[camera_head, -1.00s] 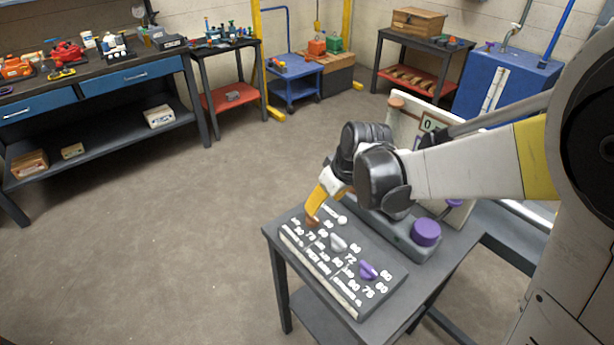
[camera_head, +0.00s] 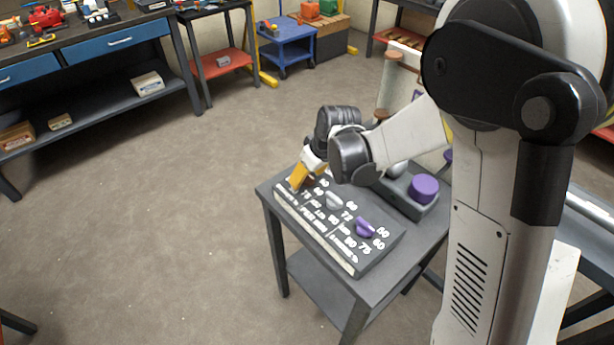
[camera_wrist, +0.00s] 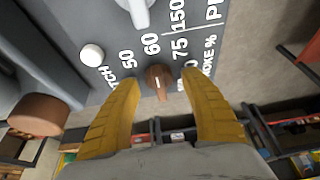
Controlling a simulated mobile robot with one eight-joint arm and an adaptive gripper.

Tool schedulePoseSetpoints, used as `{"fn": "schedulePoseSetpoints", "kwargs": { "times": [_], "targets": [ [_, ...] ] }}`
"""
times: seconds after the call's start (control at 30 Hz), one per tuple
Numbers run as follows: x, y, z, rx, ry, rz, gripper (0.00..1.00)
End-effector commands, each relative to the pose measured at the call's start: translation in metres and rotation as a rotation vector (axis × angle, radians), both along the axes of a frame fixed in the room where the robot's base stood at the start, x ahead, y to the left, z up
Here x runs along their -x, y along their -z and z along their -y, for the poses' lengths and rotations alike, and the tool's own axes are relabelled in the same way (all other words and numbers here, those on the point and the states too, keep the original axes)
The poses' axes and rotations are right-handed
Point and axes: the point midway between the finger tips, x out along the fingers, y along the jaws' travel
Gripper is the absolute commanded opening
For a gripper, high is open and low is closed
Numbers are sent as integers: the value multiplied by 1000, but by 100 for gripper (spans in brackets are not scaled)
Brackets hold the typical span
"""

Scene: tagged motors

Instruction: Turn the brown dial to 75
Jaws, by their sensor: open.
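A dark control panel (camera_head: 350,255) with white lettering lies on a grey table. In the head view my gripper (camera_head: 297,178) is low over the panel's far left end and mostly hides the brown dial. The number at which the mark points is unclear.
A white dial (camera_head: 335,201) and a purple dial (camera_head: 364,227) stand along the same panel. Behind it is a grey box with a large purple button (camera_head: 424,188). A round white button (camera_wrist: 92,54) and a brown button (camera_wrist: 38,115) are near the left finger.

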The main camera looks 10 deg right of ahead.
Motion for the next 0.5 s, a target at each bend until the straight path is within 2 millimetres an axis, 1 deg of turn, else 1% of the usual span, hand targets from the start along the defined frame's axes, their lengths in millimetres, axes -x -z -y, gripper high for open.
{"fn": "schedulePoseSetpoints", "kwargs": {
  "times": [0.07,0.1,0.17,0.2,0.27,0.5],
  "targets": [
    [0,0,0,0,0,0,53],
    [0,0,0,0,0,0,48],
    [0,0,0,0,0,0,30],
    [0,-1,0,0,0,0,18],
    [0,-1,0,0,0,0,0],
    [0,0,0,0,1,0,0]
  ]
}}
